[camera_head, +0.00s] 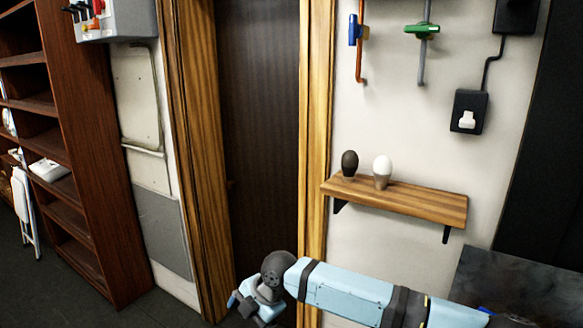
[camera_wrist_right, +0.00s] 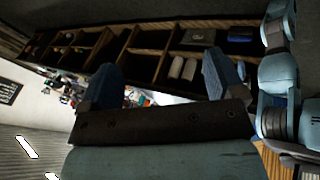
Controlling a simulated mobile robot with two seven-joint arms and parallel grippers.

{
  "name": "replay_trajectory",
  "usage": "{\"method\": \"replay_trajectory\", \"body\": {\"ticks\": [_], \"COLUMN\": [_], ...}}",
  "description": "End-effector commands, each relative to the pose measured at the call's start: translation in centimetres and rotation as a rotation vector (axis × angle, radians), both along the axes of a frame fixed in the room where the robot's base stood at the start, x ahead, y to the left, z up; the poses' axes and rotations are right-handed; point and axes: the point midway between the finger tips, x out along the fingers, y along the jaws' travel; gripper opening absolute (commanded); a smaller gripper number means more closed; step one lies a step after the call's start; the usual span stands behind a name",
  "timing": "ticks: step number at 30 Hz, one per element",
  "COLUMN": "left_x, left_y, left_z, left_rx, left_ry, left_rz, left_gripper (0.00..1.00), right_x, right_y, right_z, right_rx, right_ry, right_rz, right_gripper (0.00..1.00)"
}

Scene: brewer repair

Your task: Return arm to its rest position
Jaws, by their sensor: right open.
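My right arm (camera_head: 345,293) comes in from the lower right in the head view and reaches left across the front of the door frame. It is bent at a dark joint, with its lower part hanging down near the bottom edge. In the right wrist view my right gripper (camera_wrist_right: 158,64) has its two blue fingers wide apart, with nothing between them. My left gripper is in neither view.
A wooden wall shelf (camera_head: 430,204) holds a dark bulb (camera_head: 349,163) and a white bulb (camera_head: 382,170), above my right arm. Blue (camera_head: 354,30) and green (camera_head: 422,29) valve handles and a black switch box (camera_head: 469,111) are on the wall. A tall brown bookcase (camera_head: 88,130) stands left.

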Motion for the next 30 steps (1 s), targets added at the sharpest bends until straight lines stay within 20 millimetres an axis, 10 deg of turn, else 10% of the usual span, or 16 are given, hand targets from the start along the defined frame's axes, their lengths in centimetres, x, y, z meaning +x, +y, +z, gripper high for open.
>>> {"method": "replay_trajectory", "body": {"ticks": [7,14,23,30], "left_x": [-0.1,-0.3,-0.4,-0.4], "left_y": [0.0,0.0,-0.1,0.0], "left_z": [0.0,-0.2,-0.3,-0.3], "left_rx": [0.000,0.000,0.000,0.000], "left_ry": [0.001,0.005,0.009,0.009], "left_rz": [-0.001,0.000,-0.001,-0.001], "left_gripper": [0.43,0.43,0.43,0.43], "right_x": [-6.0,-9.5,-14.1,-20.4], "right_y": [2.6,0.9,-7.4,-17.8], "right_z": [-5.4,-8.9,-14.5,-19.1], "right_rx": [0.292,0.527,0.758,0.870], "right_ry": [0.141,0.269,0.383,0.375], "right_rz": [-0.306,-0.660,-1.174,-1.574], "right_gripper": [0.88,0.88,0.88,0.88]}}
